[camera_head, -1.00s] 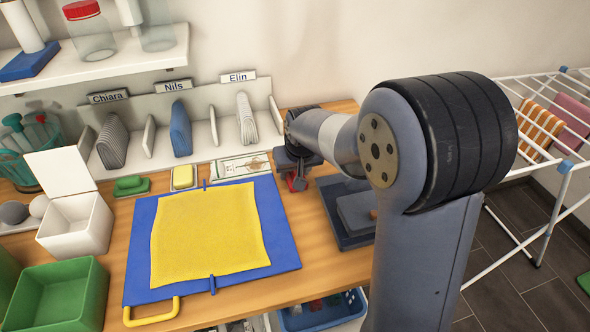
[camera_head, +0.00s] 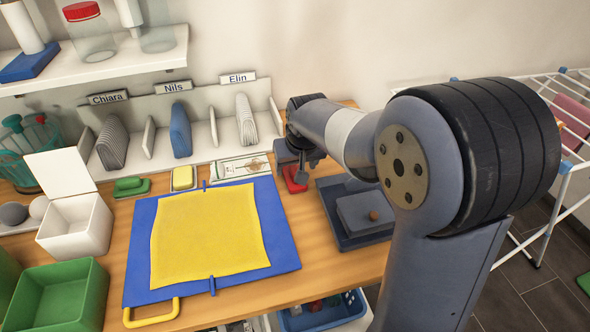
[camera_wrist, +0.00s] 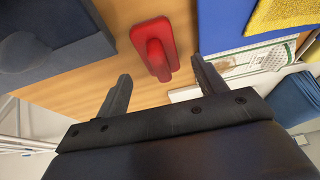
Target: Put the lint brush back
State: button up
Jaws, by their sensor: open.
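A red brush-like thing (camera_head: 295,180), which I take to be the lint brush, lies on the wooden table right of the blue board. In the wrist view, the red brush (camera_wrist: 155,48) shows a flat base with a raised handle along it. My gripper (camera_wrist: 162,84) is open and empty, with its two fingers spread and the brush just beyond the gap between the tips. In the head view, my gripper (camera_head: 292,160) is above the brush and hides part of it. I cannot tell the exact height between them.
A blue board (camera_head: 285,240) with a yellow cloth (camera_head: 205,235) lies to the left. A dark blue tray (camera_head: 335,205) holding a grey-blue block is close on the right. A labelled rack (camera_head: 215,140) stands behind, with a patterned white packet (camera_head: 240,167) before it.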

aim_at(294, 168)
jog(key=v, duration=0.8)
jog(key=shift+r, duration=0.15)
jog(key=x, duration=1.3)
jog(key=shift+s+b, duration=0.2)
jog(key=shift+b, duration=0.15)
jog(key=shift+w+r+p, duration=0.1)
jog(key=shift+r+p, duration=0.2)
jog(key=shift+r, duration=1.25)
jog(key=shift+f, duration=0.1)
